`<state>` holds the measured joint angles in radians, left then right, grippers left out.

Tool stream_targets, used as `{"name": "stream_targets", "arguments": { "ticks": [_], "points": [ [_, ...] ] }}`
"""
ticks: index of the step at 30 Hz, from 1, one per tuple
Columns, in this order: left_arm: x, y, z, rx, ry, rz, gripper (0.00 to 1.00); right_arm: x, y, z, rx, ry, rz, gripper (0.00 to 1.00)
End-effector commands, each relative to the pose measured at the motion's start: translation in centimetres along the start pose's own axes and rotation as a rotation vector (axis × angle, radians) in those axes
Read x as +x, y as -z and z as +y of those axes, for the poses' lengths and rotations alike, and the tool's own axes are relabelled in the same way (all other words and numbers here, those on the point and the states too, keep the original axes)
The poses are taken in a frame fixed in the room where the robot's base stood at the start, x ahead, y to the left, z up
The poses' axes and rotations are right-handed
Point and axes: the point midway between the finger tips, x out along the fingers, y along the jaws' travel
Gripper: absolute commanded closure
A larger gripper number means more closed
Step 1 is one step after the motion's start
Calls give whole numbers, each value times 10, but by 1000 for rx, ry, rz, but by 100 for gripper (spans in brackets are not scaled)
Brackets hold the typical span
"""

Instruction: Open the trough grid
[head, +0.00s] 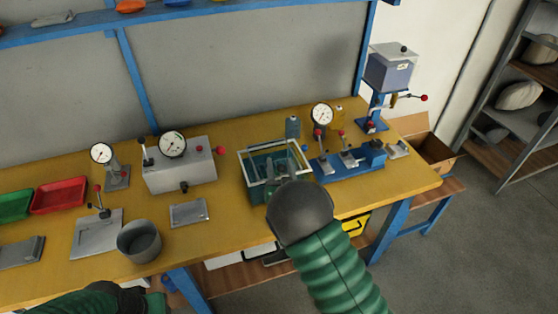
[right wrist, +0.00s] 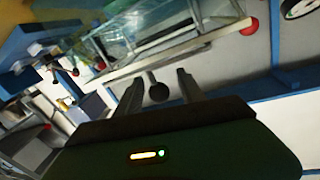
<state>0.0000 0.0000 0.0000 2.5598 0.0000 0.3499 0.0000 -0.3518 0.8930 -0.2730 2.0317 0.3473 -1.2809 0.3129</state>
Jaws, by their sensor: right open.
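The trough (head: 258,192) is a dark green box with clear upper walls and a pale rim frame, standing near the table's front edge. My right gripper (head: 284,168) is over its front right part, with its wrist hiding the near corner. In the right wrist view the right gripper (right wrist: 163,82) is open. A dark round knob (right wrist: 157,92) shows between its fingers, not visibly gripped. Beyond it are the pale rim (right wrist: 165,53) and the glassy wall of the trough. I cannot tell whether the knob belongs to the grid. My left arm shows at the bottom left, its fingertips not visible.
A grey box with a dial gauge (head: 182,168) and a red knob stands left of the trough. A blue fixture (head: 352,166) stands close on its right. A grey cup (head: 139,242) is at the front left. A metal plate (head: 189,212) lies between cup and trough.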

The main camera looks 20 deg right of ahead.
Motion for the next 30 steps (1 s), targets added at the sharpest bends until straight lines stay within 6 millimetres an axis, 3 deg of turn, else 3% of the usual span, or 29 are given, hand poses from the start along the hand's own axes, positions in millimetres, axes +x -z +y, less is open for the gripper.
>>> {"name": "stream_targets", "arguments": {
  "ticks": [5,13,23,30],
  "points": [
    [-1,0,0,0,0,0,64,19,0,0,0,-1,-1,54],
    [-1,0,0,0,0,0,64,20,0,0,0,-1,-1,55],
    [-1,0,0,0,0,0,64,20,-1,0,0,-1,-1,98],
    [-1,0,0,0,0,0,64,20,-1,0,0,-1,-2,100]
  ]
}}
